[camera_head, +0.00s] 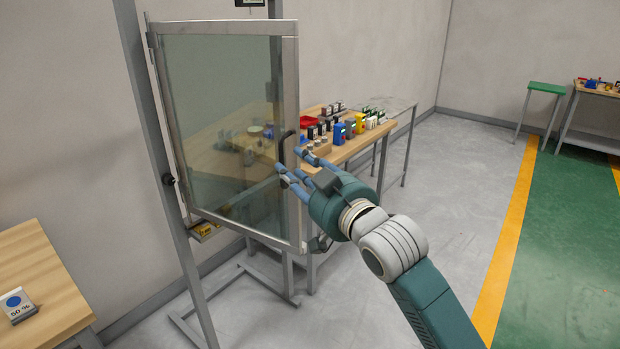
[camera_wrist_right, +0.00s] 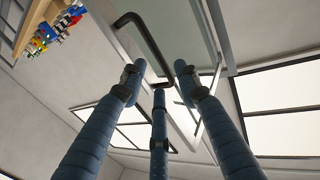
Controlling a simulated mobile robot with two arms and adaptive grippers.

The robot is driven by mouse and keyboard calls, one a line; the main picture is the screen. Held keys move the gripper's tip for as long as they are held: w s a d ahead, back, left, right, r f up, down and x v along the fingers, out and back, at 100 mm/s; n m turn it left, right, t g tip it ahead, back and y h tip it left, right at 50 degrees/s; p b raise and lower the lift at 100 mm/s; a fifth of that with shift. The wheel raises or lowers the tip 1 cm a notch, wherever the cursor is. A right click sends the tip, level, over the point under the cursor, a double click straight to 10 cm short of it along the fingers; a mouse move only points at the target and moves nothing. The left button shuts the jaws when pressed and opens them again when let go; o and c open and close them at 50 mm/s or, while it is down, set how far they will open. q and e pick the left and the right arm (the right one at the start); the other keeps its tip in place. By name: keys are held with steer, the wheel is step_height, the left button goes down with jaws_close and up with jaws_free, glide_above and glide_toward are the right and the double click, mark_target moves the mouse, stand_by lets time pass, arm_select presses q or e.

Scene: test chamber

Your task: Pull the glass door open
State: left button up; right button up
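The glass door (camera_head: 222,110) has a grey metal frame and hangs from a post on its left side. Its free right edge appears to stand a little in front of the frame's right post, though the exact gap is unclear. The dark bent handle (camera_head: 285,147) is on that right edge. My right gripper (camera_head: 290,166) is at the handle with its fingers apart. In the right wrist view the handle (camera_wrist_right: 146,40) runs diagonally beyond and between the spread fingertips (camera_wrist_right: 160,84). I cannot tell whether any finger touches it. My left gripper is out of view.
Behind the door stands a wooden table (camera_head: 350,150) with several small coloured boxes. Another wooden table (camera_head: 40,275) with a small box is at lower left. A green stool (camera_head: 545,88) is far right. The grey floor (camera_head: 450,190) right of my arm is clear.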

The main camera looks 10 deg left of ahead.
steer(key=v, duration=0.6)
